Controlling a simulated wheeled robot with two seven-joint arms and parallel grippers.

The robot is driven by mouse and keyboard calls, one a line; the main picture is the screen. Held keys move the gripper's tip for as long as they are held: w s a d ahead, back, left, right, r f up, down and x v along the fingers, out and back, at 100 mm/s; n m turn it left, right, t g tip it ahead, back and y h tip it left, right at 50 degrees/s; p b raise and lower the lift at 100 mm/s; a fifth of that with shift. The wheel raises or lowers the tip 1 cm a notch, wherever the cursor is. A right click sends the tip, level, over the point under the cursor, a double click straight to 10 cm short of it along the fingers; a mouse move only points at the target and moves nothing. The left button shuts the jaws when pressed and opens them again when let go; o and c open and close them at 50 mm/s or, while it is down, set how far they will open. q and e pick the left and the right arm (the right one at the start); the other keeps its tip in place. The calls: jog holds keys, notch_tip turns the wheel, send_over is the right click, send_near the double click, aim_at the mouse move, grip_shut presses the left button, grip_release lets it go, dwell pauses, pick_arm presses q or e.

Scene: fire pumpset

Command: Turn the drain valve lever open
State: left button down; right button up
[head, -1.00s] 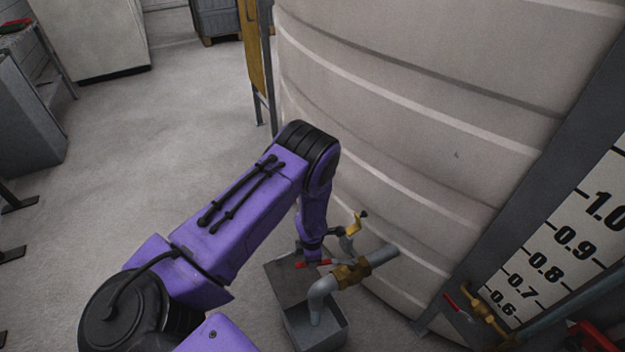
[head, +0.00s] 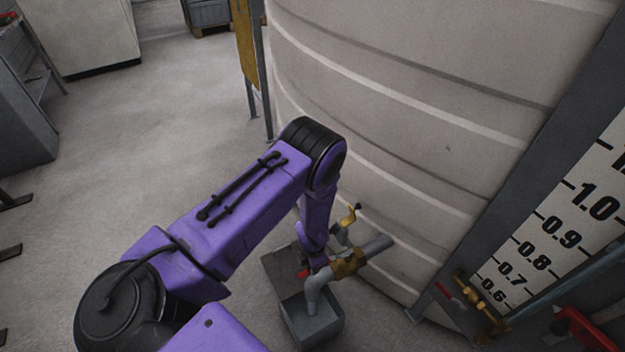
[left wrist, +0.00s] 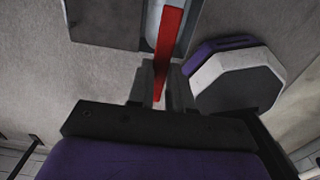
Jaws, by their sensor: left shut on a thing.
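The red drain valve lever (head: 304,272) shows as a short piece beside the brass valve (head: 349,262), partly hidden by my left arm. The valve sits on a grey pipe (head: 376,247) from the tank; a grey elbow (head: 316,287) turns down into an open grey box (head: 329,328). In the left wrist view the lever (left wrist: 169,40) runs from the top down between the fingers of my left gripper (left wrist: 162,84), which is shut on it. In the head view the left fingertips are hidden behind the arm. My right gripper is in neither view.
The large beige tank (head: 400,120) stands close to the arm. A smaller brass tap (head: 348,216) is just above the pipe. A level gauge board (head: 560,225) and another brass valve (head: 478,294) are at the right.

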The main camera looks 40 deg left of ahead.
pick_arm(q)
jog(key=shift+d, duration=0.15)
jog(key=c, duration=1)
grip_release()
notch_tip(320, 180, up, 10)
jog(key=shift+r+p, duration=0.25)
jog(key=shift+p, duration=0.05)
